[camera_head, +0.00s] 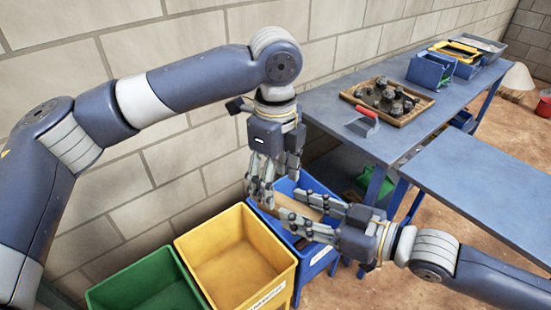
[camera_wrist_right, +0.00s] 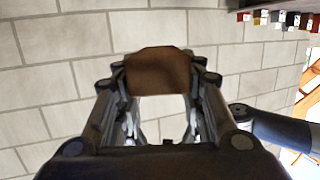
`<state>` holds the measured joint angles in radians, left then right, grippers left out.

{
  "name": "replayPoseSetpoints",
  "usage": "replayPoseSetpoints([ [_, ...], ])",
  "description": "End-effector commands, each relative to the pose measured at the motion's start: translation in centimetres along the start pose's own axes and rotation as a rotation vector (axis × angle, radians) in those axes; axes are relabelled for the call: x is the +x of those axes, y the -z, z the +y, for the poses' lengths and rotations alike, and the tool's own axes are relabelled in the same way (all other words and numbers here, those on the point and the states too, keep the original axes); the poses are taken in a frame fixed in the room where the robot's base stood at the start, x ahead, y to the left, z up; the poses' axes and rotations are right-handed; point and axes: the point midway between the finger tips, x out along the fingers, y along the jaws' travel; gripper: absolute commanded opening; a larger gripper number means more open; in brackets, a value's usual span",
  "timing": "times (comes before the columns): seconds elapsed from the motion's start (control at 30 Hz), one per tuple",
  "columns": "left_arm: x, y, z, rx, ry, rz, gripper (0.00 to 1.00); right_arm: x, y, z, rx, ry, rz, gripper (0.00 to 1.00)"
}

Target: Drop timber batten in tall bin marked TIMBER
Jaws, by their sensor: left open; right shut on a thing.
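My right gripper (camera_head: 294,208) is shut on the timber batten (camera_head: 314,209), a brown wooden piece. The right wrist view shows the batten's brown end (camera_wrist_right: 158,72) between the fingertips. In the head view the fingers hide much of the batten, which is above the blue bin (camera_head: 318,262). My left gripper (camera_head: 266,196) is open and points down, close to the right fingertips. The blue bin, a yellow bin (camera_head: 235,262) and a green bin (camera_head: 145,275) stand in a row. White labels show on the blue and yellow bins, but I cannot read TIMBER on either.
A blue table (camera_head: 380,140) by the block wall holds a wooden tray (camera_head: 425,110) of dark lumps, a red-handled tool (camera_head: 366,118) and blue boxes (camera_head: 431,70). Another blue table (camera_head: 490,185) stands at right. A red bucket (camera_head: 544,103) is on the sandy floor.

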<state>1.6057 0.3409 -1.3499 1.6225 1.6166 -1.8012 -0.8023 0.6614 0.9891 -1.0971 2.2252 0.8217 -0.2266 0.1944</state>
Motion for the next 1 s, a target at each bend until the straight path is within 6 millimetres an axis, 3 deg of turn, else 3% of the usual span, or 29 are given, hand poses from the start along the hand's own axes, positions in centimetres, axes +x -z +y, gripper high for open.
replayPoseSetpoints([
  [0.1,2.1,-0.1,0.0,-0.002,-0.002,0.000,0.61,0.0,0.1,0.0,0.000,0.000,0.001,0.12],
  [0.3,4.4,0.0,0.0,-0.002,0.000,0.000,0.61,0.0,0.1,0.0,0.000,0.000,0.001,0.12],
  [0.7,5.0,0.0,0.0,-0.002,0.002,0.000,0.61,0.0,0.0,0.0,0.000,0.000,0.001,0.12],
  [0.9,5.0,0.0,0.0,-0.002,0.002,0.000,0.15,0.0,0.1,0.0,0.000,0.000,0.001,0.12],
  [0.97,5.0,0.0,-0.1,-0.002,0.002,0.000,0.12,0.0,0.1,0.0,0.000,0.000,0.001,0.12],
  [1.0,5.0,0.0,-0.1,-0.002,0.002,0.000,0.12,0.0,0.1,0.0,0.000,0.001,0.001,0.39],
])
